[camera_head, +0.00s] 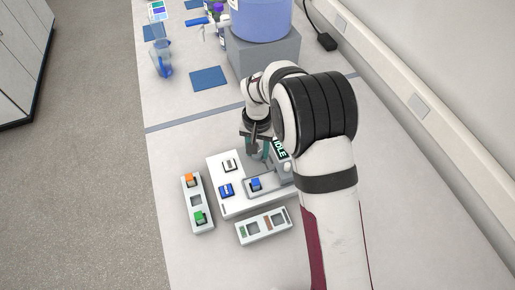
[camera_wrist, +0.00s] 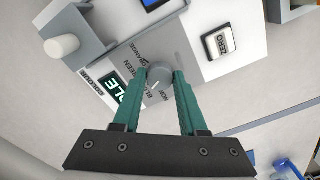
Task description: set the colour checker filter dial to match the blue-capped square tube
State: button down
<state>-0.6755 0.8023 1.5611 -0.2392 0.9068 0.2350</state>
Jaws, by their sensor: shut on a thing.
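The colour checker (camera_head: 231,205) is a white box on the bench, with a small screen (camera_head: 280,149) reading IDLE. Its round grey filter dial (camera_wrist: 158,78) shows in the wrist view, with printed labels including GREEN and ORANGE around it. My gripper (camera_wrist: 160,76) has its teal fingers shut on the dial, one on each side. A pale mark shows on the dial, but I cannot tell which label it lines up with. The blue-capped square tube (camera_head: 256,183) stands in the checker's grey holder. The head view shows my gripper (camera_head: 258,154) over the checker, with the dial hidden.
A rack (camera_head: 196,201) at left holds orange- and green-capped tubes. A white knob (camera_wrist: 62,46) rises beside the screen. Blue mats and glassware lie farther back.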

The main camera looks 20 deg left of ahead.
dwell(0.4)
jog(key=shift+c, duration=2.2)
grip_release()
notch_tip(320, 180, up, 16)
jog(key=s+d+r+m, duration=0.1)
jog(key=s+d+r, duration=0.1)
jog(key=d, duration=0.4)
jog(key=s+d+r+m, duration=0.2)
jog(key=d, duration=0.3)
jog(key=s+d+f+m+y, duration=0.1)
jog(key=s+d+m, duration=0.1)
jog(key=s+d, duration=0.5)
jog(key=s+d+f+m, duration=0.1)
jog(key=s+d+m, duration=0.2)
jog(key=s+d, duration=0.4)
jog(key=s, duration=0.4)
jog(key=shift+s+f+y, duration=0.25)
jog(key=shift+s+y, duration=0.1)
jog(key=shift+y, duration=0.05)
